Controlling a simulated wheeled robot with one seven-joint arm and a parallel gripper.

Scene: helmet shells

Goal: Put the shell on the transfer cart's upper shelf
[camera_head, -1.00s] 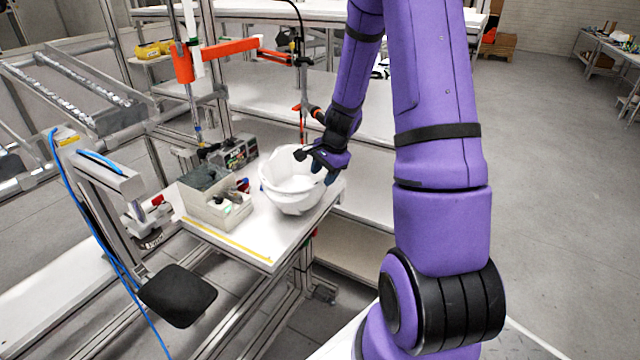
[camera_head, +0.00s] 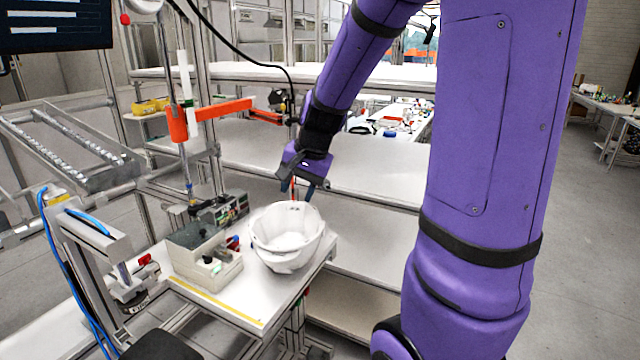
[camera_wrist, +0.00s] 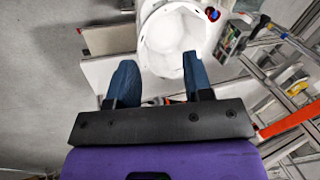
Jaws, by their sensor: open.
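The white helmet shell (camera_head: 287,252) sits on the small white workbench (camera_head: 215,303), near its right edge. Its hollow side faces up. My gripper (camera_head: 303,192) is open and empty, above the shell and apart from it. In the wrist view my gripper's two blue fingers (camera_wrist: 158,84) stand spread, and the shell (camera_wrist: 172,38) shows beyond them, with nothing between the fingertips. I cannot tell for sure which of the shelves in view belongs to the transfer cart.
An orange tool arm (camera_head: 222,113) hangs over the back of the bench. White shelves (camera_head: 375,165) lie behind and right of it. Open floor (camera_head: 560,240) lies at the right.

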